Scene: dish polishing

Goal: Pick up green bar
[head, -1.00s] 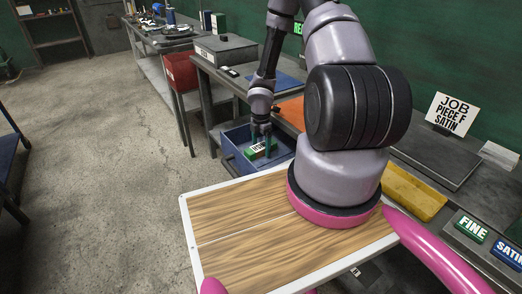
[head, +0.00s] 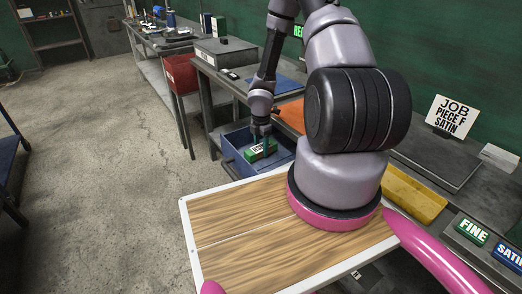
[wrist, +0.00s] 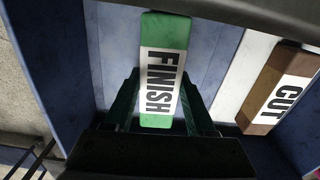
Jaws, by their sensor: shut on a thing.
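The green bar (head: 254,155) with a white FINISH label lies in the blue bin (head: 228,145). It also shows in the wrist view (wrist: 162,30), running up from between the fingers. My gripper (head: 262,146) points down into the bin, shut on the green bar near one end. In the wrist view its dark green fingers (wrist: 160,112) stand on both sides of the bar. I cannot tell any gap between the bar and the bin floor.
A brown bar (wrist: 272,103) labelled CUT lies to the right in the same bin, past a pale divider (wrist: 240,75). The bin walls are close around my gripper. A red bin (head: 181,74) and a grey box (head: 224,50) stand farther back.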

